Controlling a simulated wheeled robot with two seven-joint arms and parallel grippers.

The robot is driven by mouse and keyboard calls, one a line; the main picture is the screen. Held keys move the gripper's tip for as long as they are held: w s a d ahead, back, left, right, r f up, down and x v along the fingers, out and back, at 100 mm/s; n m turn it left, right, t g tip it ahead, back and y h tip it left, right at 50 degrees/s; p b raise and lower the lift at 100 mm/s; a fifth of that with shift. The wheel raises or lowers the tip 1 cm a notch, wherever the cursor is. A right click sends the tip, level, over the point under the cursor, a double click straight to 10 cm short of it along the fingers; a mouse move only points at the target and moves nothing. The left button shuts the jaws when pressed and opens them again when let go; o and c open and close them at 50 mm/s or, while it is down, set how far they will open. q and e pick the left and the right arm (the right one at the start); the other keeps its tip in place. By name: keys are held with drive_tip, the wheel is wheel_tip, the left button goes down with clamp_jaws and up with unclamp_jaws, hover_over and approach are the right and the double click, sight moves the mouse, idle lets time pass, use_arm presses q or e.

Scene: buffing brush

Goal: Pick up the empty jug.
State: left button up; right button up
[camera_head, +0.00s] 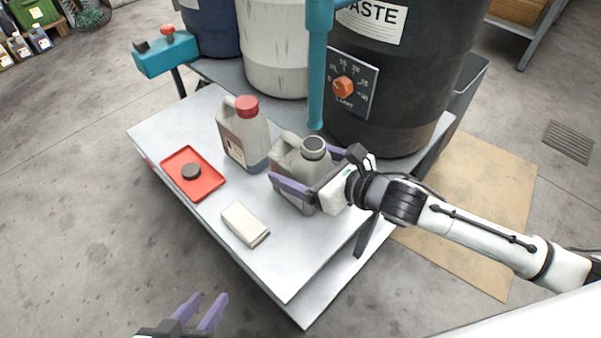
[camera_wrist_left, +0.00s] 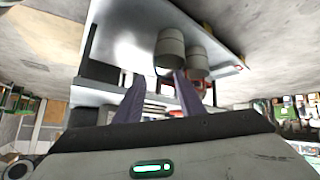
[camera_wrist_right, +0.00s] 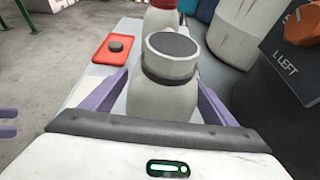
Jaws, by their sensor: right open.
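A pale grey jug (camera_head: 290,161) with a handle and a dark round top stands upright on the metal table. My right gripper (camera_head: 314,170) is open with one finger on each side of this jug; I cannot tell whether they touch it. The jug also fills the middle of the right wrist view (camera_wrist_right: 165,95). A second jug (camera_head: 243,135) with a red cap and a label stands just left of it. My left gripper (camera_head: 200,310) is open and empty, low in front of the table, away from both jugs.
Big drums and a teal pipe (camera_head: 318,70) stand close behind the jugs. The table's front corner is clear.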

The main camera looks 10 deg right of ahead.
drive_tip(key=c, duration=1.1)
